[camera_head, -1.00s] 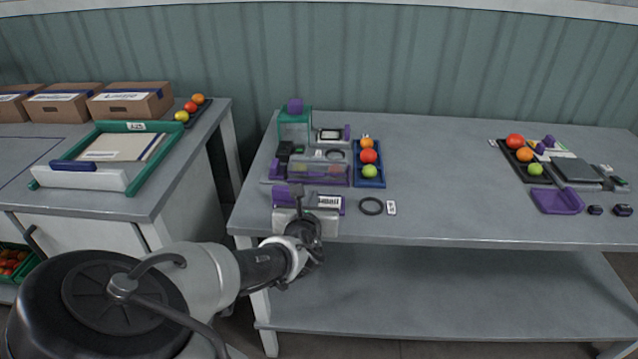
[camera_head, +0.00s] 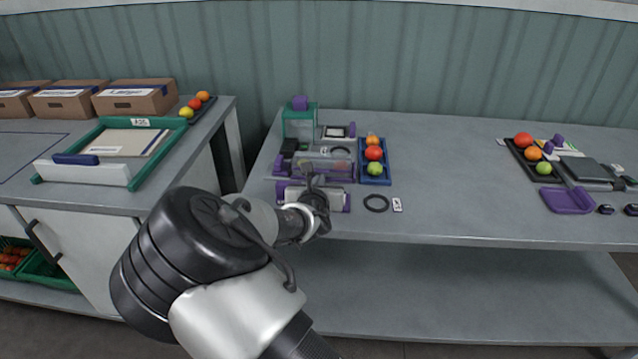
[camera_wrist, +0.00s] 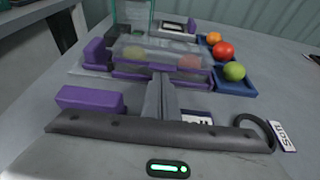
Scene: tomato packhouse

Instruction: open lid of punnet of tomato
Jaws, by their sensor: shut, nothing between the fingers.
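The punnet (camera_head: 342,171) is a long clear box with purple parts near the left end of the table. In the wrist view the punnet (camera_wrist: 207,72) shows red and green tomatoes dimly through its clear top, and its lid looks closed. My gripper (camera_head: 309,178) is at the near side of the punnet. In the wrist view my gripper (camera_wrist: 161,76) has its fingers together and empty, in front of the middle of the punnet's near side. I cannot tell whether the tips touch it. The fingers hide part of the near side.
A purple block (camera_wrist: 90,98) lies before the punnet. A blue tray (camera_head: 376,181) with three tomatoes is close on the right. A black ring (camera_head: 376,203) and a small label card (camera_head: 397,205) lie in front. A green-framed box (camera_head: 299,125) stands behind. The table's middle is clear.

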